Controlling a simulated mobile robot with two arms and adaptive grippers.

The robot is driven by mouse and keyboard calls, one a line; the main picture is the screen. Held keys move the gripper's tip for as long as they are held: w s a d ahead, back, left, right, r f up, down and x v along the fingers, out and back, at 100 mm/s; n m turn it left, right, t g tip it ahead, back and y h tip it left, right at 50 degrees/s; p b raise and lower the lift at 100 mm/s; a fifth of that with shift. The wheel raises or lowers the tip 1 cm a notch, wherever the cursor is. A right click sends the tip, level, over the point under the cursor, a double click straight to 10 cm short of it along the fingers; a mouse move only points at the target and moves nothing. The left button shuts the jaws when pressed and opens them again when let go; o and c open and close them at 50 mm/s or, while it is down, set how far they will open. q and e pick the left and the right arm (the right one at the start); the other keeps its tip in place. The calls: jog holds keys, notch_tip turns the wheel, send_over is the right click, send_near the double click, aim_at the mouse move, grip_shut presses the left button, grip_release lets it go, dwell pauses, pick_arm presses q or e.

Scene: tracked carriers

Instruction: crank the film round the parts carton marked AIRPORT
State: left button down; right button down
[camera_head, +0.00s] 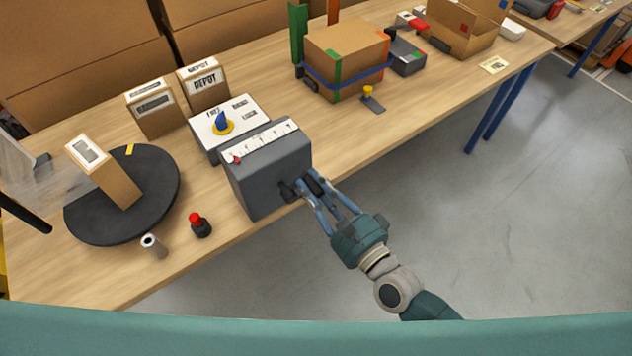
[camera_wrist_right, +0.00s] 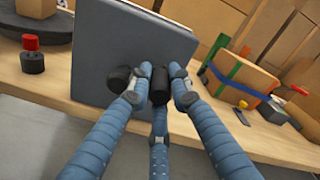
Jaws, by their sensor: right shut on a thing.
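A tall brown carton (camera_head: 114,178) stands tilted in the picture on a round black turntable (camera_head: 158,190); its white label is too small to read. Clear film (camera_head: 32,178) shows left of it, and I cannot tell whether it touches the carton. A grey crank box (camera_head: 268,172) with a white scale and red pointer stands at the table's front edge. My right gripper (camera_head: 303,188) is shut on the black crank handle (camera_wrist_right: 159,90) on the box's front side. The fingers partly hide the handle. My left gripper is out of view.
A dial panel (camera_head: 205,133) with a blue knob adjoins the box. Two labelled cartons stand behind, one marked DEPOT (camera_head: 205,84). A red button (camera_head: 197,224) and a small roll (camera_head: 153,245) lie near the front edge. A strapped carton (camera_head: 345,55) stands farther right.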

aim_at(284, 197)
jog(key=n, duration=0.1)
jog(key=r+n+p, duration=0.1)
jog(key=a+r+n, duration=0.1)
jog(key=shift+s+p, duration=0.25)
jog(key=shift+p, duration=0.15)
jog(key=s+a+n+p, duration=0.1)
jog(key=n, duration=0.2)
jog(key=a+n+p, duration=0.1)
jog(key=n, duration=0.2)
jog(key=s+a+r+n+p, duration=0.1)
jog(key=n+p, duration=0.1)
jog(key=n, duration=0.2)
jog(key=shift+s+a, duration=0.3)
jog(key=shift+s, duration=0.05)
jog(key=n, duration=0.1)
jog(key=a+n, duration=0.1)
jog(key=s+n, duration=0.1)
jog(key=shift+a+f+n, duration=0.15)
jog(key=shift+f+n, duration=0.15)
jog(key=shift+n, duration=0.1)
jog(key=shift+s+a+f+n, duration=0.35)
jog(key=shift+f+n, duration=0.3)
jog(key=shift+n, duration=1)
jog(key=shift+s+a+f+n, duration=0.35)
jog(key=shift+f+n, duration=0.35)
jog(key=shift+n, duration=0.9)
jog(key=shift+s+a+f+n, duration=0.2)
jog(key=shift+a+f+n, duration=0.35)
jog(key=shift+n, duration=1.1)
